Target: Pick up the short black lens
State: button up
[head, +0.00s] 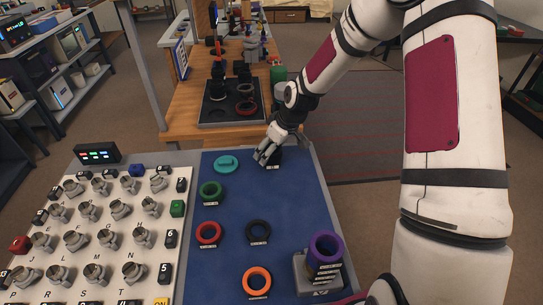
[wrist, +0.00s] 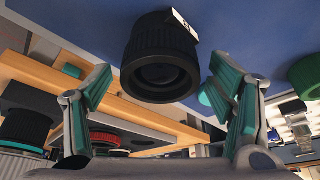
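A black, ribbed, short cylindrical lens (wrist: 160,55) with a small white label stands on the blue mat in the wrist view. It lies between and just beyond the spread fingers of my gripper (wrist: 162,85), with a gap on each side. In the head view my gripper (head: 266,155) is low over the far right part of the mat. The black lens (head: 276,156) is partly hidden by it there.
A wooden bench (head: 182,128) with a dark tray (head: 208,120) stands behind.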

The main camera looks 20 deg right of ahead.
jog(key=c, duration=1.3)
jog(key=shift+r, duration=0.15)
